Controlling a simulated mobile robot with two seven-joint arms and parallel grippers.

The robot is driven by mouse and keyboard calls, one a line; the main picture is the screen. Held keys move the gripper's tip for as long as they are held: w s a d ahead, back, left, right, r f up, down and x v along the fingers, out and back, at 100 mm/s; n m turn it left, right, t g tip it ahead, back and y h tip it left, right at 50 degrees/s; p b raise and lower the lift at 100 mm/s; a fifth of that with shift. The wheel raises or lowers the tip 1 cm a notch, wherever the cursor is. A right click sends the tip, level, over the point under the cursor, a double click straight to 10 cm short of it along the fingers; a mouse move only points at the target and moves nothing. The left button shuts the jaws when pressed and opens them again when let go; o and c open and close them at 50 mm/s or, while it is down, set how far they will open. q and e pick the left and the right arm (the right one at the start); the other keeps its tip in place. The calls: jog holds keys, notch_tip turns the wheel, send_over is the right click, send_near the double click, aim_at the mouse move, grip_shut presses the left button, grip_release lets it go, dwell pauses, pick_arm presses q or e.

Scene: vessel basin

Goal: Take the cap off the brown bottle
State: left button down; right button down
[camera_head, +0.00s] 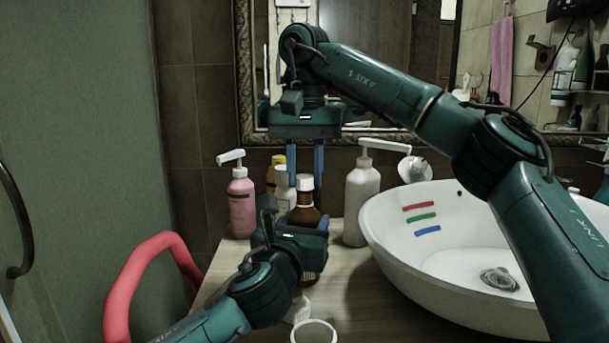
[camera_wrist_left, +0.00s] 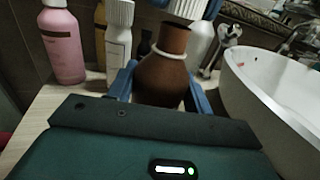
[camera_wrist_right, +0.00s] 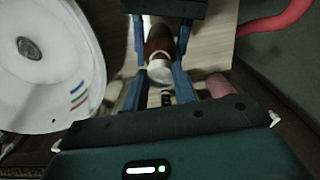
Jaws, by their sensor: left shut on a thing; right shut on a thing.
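The brown bottle (camera_head: 303,214) stands upright on the counter, and its lower body is hidden by my left gripper in the head view. In the left wrist view the brown bottle (camera_wrist_left: 162,78) is between the fingers of my left gripper (camera_wrist_left: 163,88), shut on its body. Its bare brown neck shows above a white ring. My right gripper (camera_head: 305,180) points down from above, shut on the white cap (camera_head: 305,183). The cap also shows between its fingers in the right wrist view (camera_wrist_right: 160,71). Whether cap and neck still touch, I cannot tell.
A pink pump bottle (camera_head: 242,208), a yellow bottle (camera_head: 278,162) and a white bottle (camera_head: 284,186) stand left of the brown bottle. A pale pump bottle (camera_head: 360,195) and the white basin (camera_head: 385,255) are on its right. A white ring-shaped rim (camera_head: 313,322) shows at the front.

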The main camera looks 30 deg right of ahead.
aim_at(304, 176)
jog(key=shift+r, duration=0.1)
jog(key=shift+r, duration=1.95)
pick_arm(q)
jog(key=c, duration=0.5)
grip_release()
jog(key=p+v, duration=0.1)
jog(key=v, duration=0.6)
jog(key=shift+s+a, duration=0.2)
pick_arm(e)
jog(key=shift+r, duration=0.55)
